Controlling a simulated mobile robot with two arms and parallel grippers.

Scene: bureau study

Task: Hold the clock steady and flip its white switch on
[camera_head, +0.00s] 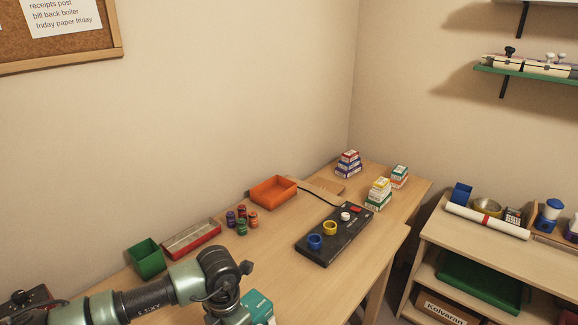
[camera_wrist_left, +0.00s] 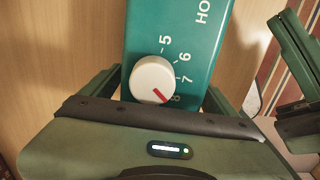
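The clock (camera_wrist_left: 205,50) is a teal box with a white dial (camera_wrist_left: 153,80) bearing a red mark and numbers beside it. A teal corner of it (camera_head: 258,304) shows at the bottom of the head view, beside my left arm. In the left wrist view my left gripper (camera_wrist_left: 165,98) has a finger against each side of the clock and appears shut on it. A dark green part, apparently my right gripper (camera_wrist_left: 298,90), is at the right of that view, apart from the clock; its opening is unclear. The white switch is not visible.
On the desk stand a green box (camera_head: 147,259), a red tray (camera_head: 191,239), several small spools (camera_head: 241,221), an orange bin (camera_head: 273,191) and a black board (camera_head: 338,238) with coloured rings. Small box stacks (camera_head: 379,193) stand at the far end. Bare wood lies right of the clock.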

